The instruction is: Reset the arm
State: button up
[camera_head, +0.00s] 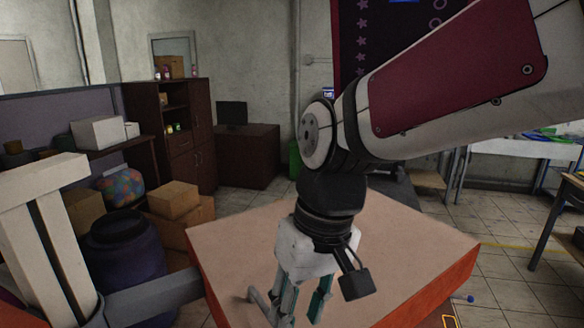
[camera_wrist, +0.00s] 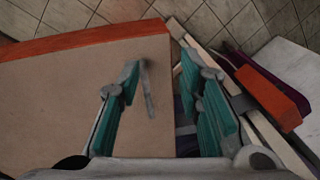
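My gripper (camera_head: 298,302) points down over the tan tabletop in the head view, at the end of my bent arm. In the wrist view my gripper (camera_wrist: 160,105) has its two fingers with teal pads set well apart. Nothing is held between the pads. A small grey bar (camera_wrist: 147,88) shows beside the left finger in the wrist view; I cannot tell whether it lies on the table or belongs to the gripper. The head view cuts off the fingertips at the bottom, so their height above the table is unclear.
The table (camera_head: 225,238) has a tan top and orange-red edges. Its bare top also fills the left of the wrist view (camera_wrist: 50,110). A blue barrel (camera_head: 125,255) and cardboard boxes (camera_head: 172,200) stand to the left. A dark desk (camera_head: 250,155) with a monitor stands behind.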

jog(key=s+d+r+m+t+h, duration=0.1)
jog(key=s+d+m+t, duration=0.1)
jog(key=d, duration=0.7)
jog(key=s+d+r+m+t+b, duration=0.1)
jog(key=s+d+r+m+t, duration=0.1)
jog(key=d, duration=0.7)
jog(key=shift+r+m+t+h, duration=0.3)
jog(key=shift+m+t+h, duration=0.1)
jog(key=shift+m+t, duration=0.35)
